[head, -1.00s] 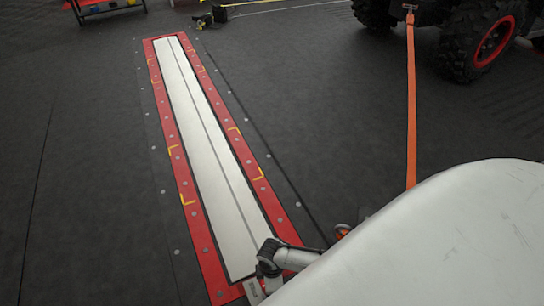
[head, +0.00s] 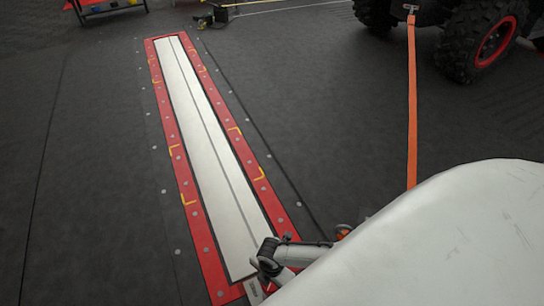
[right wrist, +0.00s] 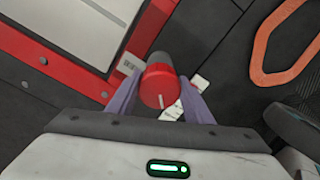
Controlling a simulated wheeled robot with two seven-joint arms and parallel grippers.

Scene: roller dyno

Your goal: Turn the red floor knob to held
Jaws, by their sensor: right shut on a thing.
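The red knob (right wrist: 160,88) shows in the right wrist view, a red cap with a white line on its face and a grey body behind it. The white line points down in that picture, slightly off straight. My right gripper (right wrist: 157,96) has its two purple fingers on either side of the knob and is shut on it. White labels (right wrist: 190,92) lie beside the knob, partly hidden by the right finger; I cannot read them. In the head view my own white body hides the knob and the gripper. My left gripper is not in view.
A long white floor panel (head: 205,120) in a red bolted frame (head: 205,255) runs away from me. An orange strap (head: 411,110) runs to a vehicle with a big black tyre (head: 487,40) at the back right. A loop of orange strap (right wrist: 280,50) lies right of the knob.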

